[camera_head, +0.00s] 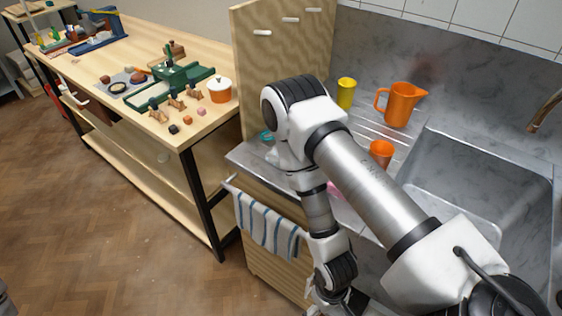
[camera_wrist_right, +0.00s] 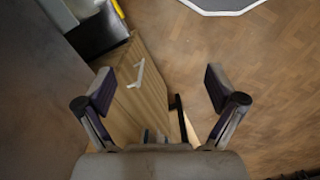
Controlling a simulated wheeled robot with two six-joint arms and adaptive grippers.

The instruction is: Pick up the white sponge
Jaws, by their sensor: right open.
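I see no white sponge in either view; my right arm covers part of the sink counter (camera_head: 258,160) in the head view. My right gripper shows in the wrist view (camera_wrist_right: 158,88), with its two fingers wide apart and nothing between them. It hangs low, with a wooden cabinet front (camera_wrist_right: 150,85) and the floor beyond it. In the head view the right arm reaches down in front of the counter, and its gripper is not clearly seen. My left gripper is in neither view.
An orange jug (camera_head: 401,104), a yellow cup (camera_head: 346,93) and an orange cup (camera_head: 381,153) stand by the sink basin (camera_head: 455,190). A pink thing (camera_head: 333,188) is partly hidden by my arm. A striped towel (camera_head: 270,224) hangs in front.

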